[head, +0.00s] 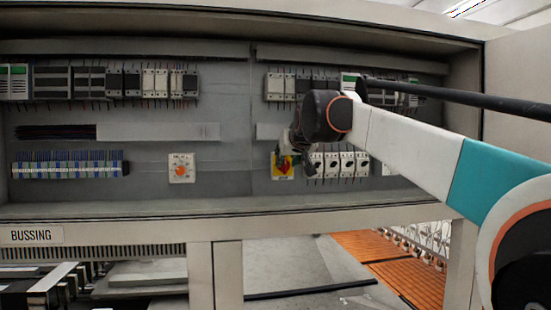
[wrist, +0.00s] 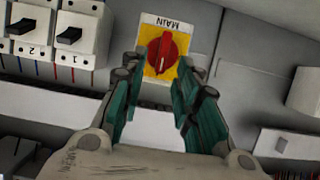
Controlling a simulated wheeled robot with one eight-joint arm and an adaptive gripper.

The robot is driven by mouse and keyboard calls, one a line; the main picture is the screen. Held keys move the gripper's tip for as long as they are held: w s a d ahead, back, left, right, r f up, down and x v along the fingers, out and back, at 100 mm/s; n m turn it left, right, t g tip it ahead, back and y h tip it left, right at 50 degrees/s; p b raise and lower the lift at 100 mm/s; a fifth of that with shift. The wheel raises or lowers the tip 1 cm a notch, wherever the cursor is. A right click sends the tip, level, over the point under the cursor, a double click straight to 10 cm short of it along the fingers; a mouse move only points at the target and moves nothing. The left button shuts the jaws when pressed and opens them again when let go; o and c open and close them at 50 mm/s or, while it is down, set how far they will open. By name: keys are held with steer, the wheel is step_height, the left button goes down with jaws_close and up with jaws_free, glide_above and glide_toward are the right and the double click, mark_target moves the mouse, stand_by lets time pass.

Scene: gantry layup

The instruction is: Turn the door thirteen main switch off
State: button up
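The main switch is a red rotary knob (wrist: 163,54) on a yellow square plate labelled MAIN, upside down in the wrist view. The knob's raised bar runs roughly up and down in that view. In the head view the switch (head: 284,168) is on the cabinet's back panel, partly hidden by my gripper. My gripper (wrist: 161,72) is open and empty, with its green fingers apart and pointing at the knob. The knob shows between the fingertips. I cannot tell whether either finger touches it. In the head view my gripper (head: 299,150) is in front of the panel.
White numbered breakers (wrist: 78,32) sit close beside the switch; they also show in the head view (head: 338,163). An orange dial (head: 181,169) is to the left. Terminal blocks (head: 70,164) are farther left. A black bar (head: 460,96) crosses at right. The cabinet's front lip (head: 150,212) runs below.

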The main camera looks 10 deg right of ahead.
steer(key=shift+w+f, duration=0.25)
steer(key=shift+w, duration=0.35)
jaws_close()
steer(key=shift+a, duration=0.1)
steer(key=a+f+n+t+h, duration=0.1)
steer(key=n+h, duration=0.1)
steer(key=n, duration=0.2)
steer(key=n+t+h, duration=0.1)
steer(key=n+h, duration=0.1)
steer(key=n, duration=0.3)
steer(key=a+f+n+t+h+b, duration=0.1)
steer(key=n+h, duration=0.1)
steer(key=n, duration=0.2)
steer(key=shift+a+f+h, duration=0.3)
steer(key=shift+f+h, duration=0.05)
steer(key=shift+h, duration=0.05)
steer(key=shift+n, duration=0.3)
stand_by(0.5)
